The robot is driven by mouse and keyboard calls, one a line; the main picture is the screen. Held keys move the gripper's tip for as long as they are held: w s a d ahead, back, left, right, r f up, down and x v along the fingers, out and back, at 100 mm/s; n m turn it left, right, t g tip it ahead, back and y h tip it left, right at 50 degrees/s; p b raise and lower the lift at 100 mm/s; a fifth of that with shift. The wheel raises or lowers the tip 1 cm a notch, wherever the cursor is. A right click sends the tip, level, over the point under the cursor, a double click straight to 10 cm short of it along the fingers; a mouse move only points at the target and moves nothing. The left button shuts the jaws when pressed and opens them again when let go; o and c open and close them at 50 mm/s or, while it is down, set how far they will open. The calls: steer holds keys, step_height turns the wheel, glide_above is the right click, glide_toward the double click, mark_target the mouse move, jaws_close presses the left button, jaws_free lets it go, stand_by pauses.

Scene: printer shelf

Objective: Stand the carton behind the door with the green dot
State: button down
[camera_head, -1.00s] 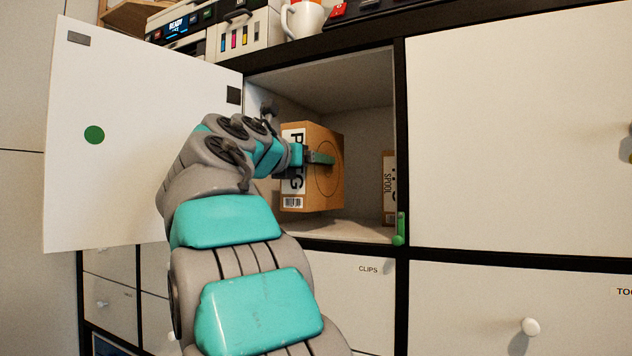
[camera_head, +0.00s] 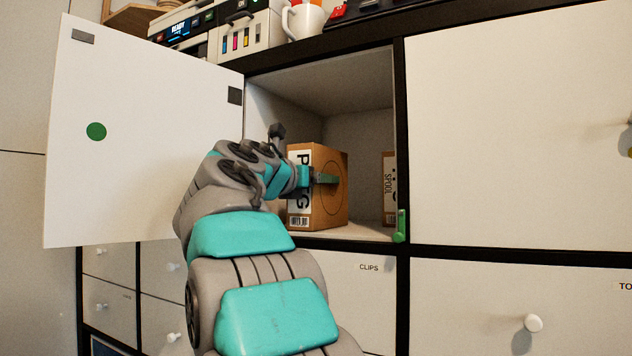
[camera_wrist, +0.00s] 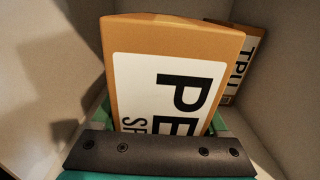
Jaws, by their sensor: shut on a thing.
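The carton (camera_head: 331,205) is a brown box with a white PETG label, upright inside the open compartment. It appears to be at the compartment floor; whether it bears on it I cannot tell. My gripper (camera_head: 322,178) is shut on the carton, with a finger along its right face. In the wrist view the carton (camera_wrist: 170,40) fills the middle, with green fingers at both sides. The door with the green dot (camera_head: 150,140) stands swung open to the left, and its green dot (camera_head: 96,131) faces me.
A second carton marked SPOOL (camera_head: 389,185) stands at the compartment's right; in the wrist view a carton marked TPU (camera_wrist: 240,60) is behind. A green handle-like piece (camera_head: 401,226) is at the right post. A printer (camera_head: 215,30) and a mug (camera_head: 303,18) stand on top.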

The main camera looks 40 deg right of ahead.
jaws_free()
steer(key=v, duration=1.2)
stand_by(0.4)
